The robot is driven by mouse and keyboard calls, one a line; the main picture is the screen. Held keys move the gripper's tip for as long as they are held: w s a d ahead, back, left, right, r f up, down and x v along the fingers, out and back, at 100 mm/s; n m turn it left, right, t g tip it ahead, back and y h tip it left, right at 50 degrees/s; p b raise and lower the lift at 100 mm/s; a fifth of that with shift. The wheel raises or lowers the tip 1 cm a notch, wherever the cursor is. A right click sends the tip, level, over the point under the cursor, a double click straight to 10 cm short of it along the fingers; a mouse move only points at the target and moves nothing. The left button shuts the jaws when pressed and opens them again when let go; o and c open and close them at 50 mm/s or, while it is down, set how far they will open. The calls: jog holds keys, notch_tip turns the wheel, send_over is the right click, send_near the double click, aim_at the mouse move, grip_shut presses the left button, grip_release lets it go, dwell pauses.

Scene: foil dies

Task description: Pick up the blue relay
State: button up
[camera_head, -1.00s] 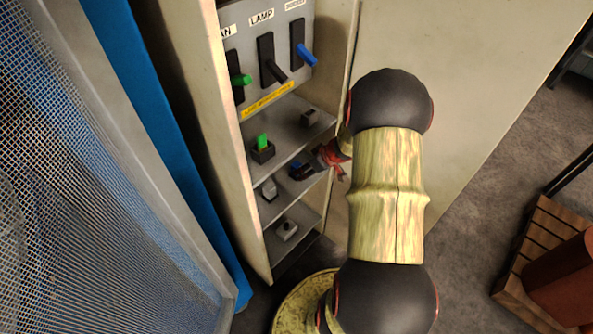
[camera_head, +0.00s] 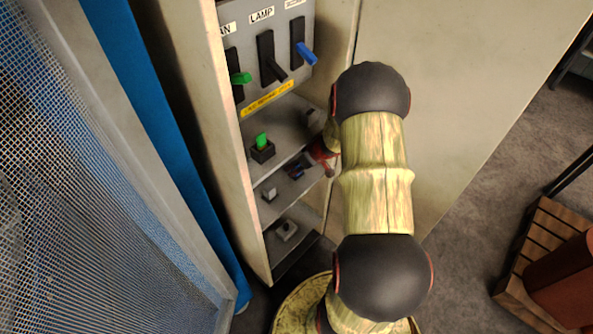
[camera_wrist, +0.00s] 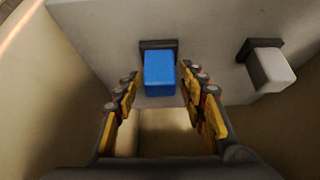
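The blue relay (camera_wrist: 159,76) is a small blue block seated in a dark socket on a grey shelf. In the wrist view it lies ahead of my gripper (camera_wrist: 161,98), at the opening between the two fingertips. The fingers are apart, one on each side of the block, with gaps showing. In the head view my gripper (camera_head: 297,170) is inside the cabinet at the middle shelf. There the relay is mostly hidden by the gripper.
A grey-white relay (camera_wrist: 270,66) sits right of the blue one in the wrist view. In the head view a green relay (camera_head: 262,141) stands on the shelf above, and a switch panel (camera_head: 268,60) is higher up. Cabinet side walls are close.

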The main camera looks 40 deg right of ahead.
jog(key=c, duration=1)
jog(key=shift+r, duration=0.1)
